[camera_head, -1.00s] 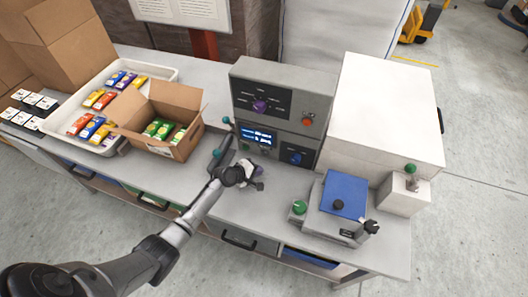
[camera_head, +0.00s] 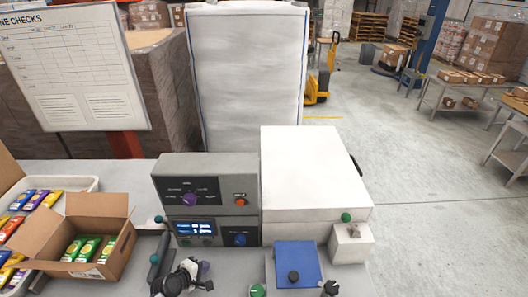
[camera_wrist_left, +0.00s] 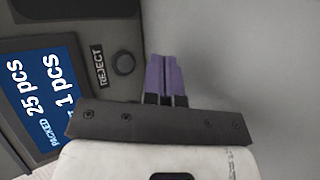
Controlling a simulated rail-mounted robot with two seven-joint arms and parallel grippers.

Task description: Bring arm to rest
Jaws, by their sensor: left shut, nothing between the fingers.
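My left gripper (camera_head: 204,270) is low in the head view, over the worktop in front of the grey control box (camera_head: 207,195). Its purple fingers are together and empty. In the left wrist view the fingers (camera_wrist_left: 165,76) point past a dark round button labelled REJECT, beside a blue display (camera_wrist_left: 38,98) reading "PACKED 25 pcs" and "1 pcs". I cannot tell whether the fingers touch anything. My right gripper is in neither view.
An open carton (camera_head: 118,247) of green packs stands left of the gripper, with a tray (camera_head: 92,186) of coloured packs beyond. A blue-topped scale (camera_head: 309,263) and a large white box (camera_head: 312,180) stand to the right.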

